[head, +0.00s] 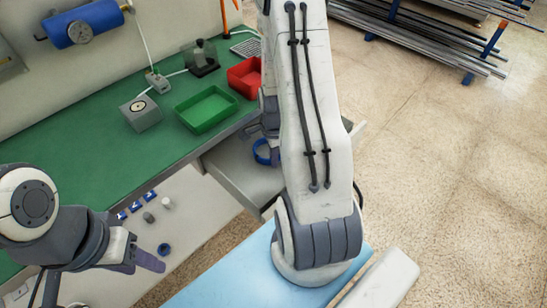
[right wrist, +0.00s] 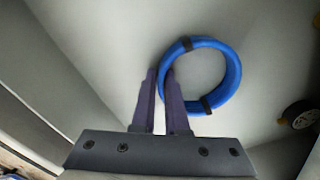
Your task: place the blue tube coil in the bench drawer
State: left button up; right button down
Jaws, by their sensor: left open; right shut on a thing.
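The blue tube coil (head: 259,152) is a ring with dark bands; it also shows in the right wrist view (right wrist: 233,75). My right gripper (right wrist: 160,75) is shut on the left side of the coil's ring. In the head view my right arm hides most of that gripper. The bench drawer (head: 232,172) is pulled out under the green bench top, and the coil shows within its outline. I cannot tell whether the coil touches the drawer floor. My left gripper (head: 148,261) is open and empty at the lower left, away from the drawer.
The green bench (head: 70,160) holds a green tray (head: 206,108), a red tray (head: 245,76) and a grey box (head: 141,113). A light blue surface (head: 222,280) lies at the bottom. Metal bars (head: 430,40) are racked at the back right. Open floor lies to the right.

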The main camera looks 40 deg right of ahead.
jog(key=shift+f, duration=0.15)
jog(key=c, duration=0.9)
grip_release()
jog(key=shift+c, duration=0.2)
